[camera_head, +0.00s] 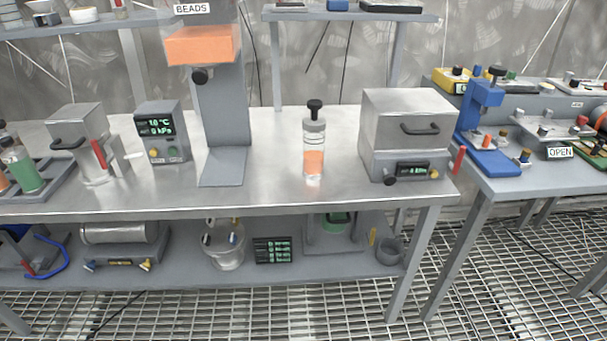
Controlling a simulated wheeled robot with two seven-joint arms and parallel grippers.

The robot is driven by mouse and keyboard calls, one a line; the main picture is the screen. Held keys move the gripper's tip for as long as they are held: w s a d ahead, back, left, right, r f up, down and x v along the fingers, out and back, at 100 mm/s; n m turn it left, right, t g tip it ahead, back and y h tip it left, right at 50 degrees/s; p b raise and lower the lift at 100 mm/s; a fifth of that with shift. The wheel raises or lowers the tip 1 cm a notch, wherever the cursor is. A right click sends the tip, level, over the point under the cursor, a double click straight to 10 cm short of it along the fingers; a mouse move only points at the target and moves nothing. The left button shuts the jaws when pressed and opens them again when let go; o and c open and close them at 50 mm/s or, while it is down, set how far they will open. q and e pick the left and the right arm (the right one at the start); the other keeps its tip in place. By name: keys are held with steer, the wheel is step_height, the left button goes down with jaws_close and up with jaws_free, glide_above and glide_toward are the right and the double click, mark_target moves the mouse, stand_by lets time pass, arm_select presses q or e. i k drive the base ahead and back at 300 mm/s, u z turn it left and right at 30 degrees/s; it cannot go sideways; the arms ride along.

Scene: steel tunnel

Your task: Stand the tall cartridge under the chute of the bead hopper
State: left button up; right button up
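The bead hopper (203,45) stands at the back of the steel bench, with orange beads in its clear bin and a "BEADS" label. Its dark chute (200,76) points down from the bin, above the grey foot of its stand (222,168). The tall cartridge (314,146) stands upright on the bench to the right of the hopper. It is clear with an orange band of contents, a grey collar and a black knob on top. It is apart from the stand. Neither of my grippers is in view.
A display box (162,132) stands left of the hopper, and a grey box with a handle (406,135) stands right of the cartridge. The bench top (267,172) between hopper and cartridge is clear. A blue press (486,120) is on the right table.

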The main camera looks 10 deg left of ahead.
mark_target(224, 168)
steer(key=u, duration=2.05)
steer(key=i, duration=0.15)
steer(key=z, duration=1)
